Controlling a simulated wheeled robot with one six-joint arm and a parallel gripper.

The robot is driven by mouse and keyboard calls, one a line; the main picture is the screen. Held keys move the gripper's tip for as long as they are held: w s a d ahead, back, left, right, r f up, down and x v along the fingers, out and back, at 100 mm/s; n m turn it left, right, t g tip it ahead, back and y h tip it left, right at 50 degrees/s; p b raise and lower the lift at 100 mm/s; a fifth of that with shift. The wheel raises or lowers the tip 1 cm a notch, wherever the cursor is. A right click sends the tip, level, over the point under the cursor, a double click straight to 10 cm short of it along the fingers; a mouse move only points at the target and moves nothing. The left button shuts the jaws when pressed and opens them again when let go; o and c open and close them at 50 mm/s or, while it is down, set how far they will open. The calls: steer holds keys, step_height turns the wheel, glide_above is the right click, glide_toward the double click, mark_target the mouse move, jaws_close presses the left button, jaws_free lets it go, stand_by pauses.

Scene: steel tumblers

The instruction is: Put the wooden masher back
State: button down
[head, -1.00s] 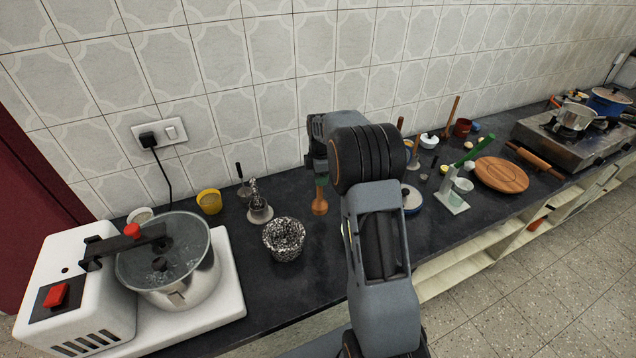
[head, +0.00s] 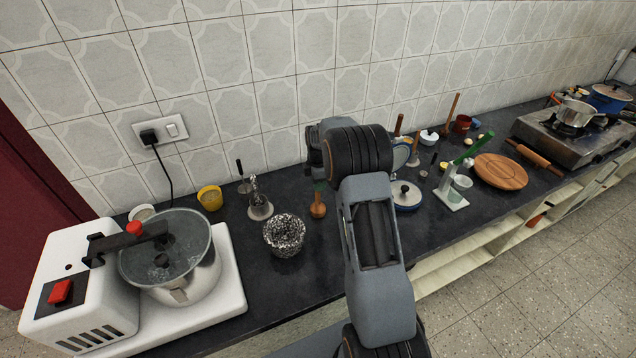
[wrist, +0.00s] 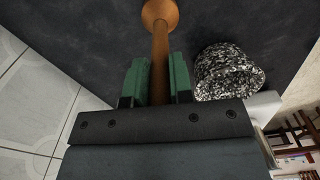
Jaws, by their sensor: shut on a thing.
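The wooden masher (head: 317,208) is brown, with a rounded head and a straight handle. In the head view it is upright over the dark counter, just right of the black-and-white speckled pot. My gripper (wrist: 159,78) is shut on its handle, with one green finger on each side in the wrist view. The masher's head (wrist: 160,12) points away from my gripper, at the top of that view. My wrist hides the upper handle in the head view. I cannot tell whether the head touches the counter.
The speckled pot (head: 284,234) stands close beside the masher. A metal tool on a round base (head: 260,210) and a yellow cup (head: 210,197) are further left. Bare counter (head: 250,275) lies in front.

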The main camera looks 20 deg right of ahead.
steer(key=c, duration=1)
jaws_free()
step_height(320, 180, up, 12)
steer(key=shift+f+b, duration=0.15)
steer(key=shift+b, duration=0.4)
steer(key=s+a+r+m+t, duration=0.2)
steer(key=s+a+r+m, duration=0.25)
steer(key=s, duration=0.45)
steer(key=s+a+r+m+t, duration=0.1)
steer(key=s+a+r+m, duration=0.4)
steer(key=s, duration=0.4)
steer(key=s+f+m, duration=0.1)
steer(key=s+m, duration=0.1)
steer(key=s, duration=0.1)
steer(key=s+a+f+m+t, duration=0.1)
steer(key=s+f+m, duration=0.1)
steer(key=s, duration=0.1)
steer(key=s+a+f+m, duration=0.1)
steer(key=s+m, duration=0.1)
steer(key=s, duration=0.1)
steer(key=shift+s+a+f, duration=0.25)
steer(key=shift+s+f, duration=0.05)
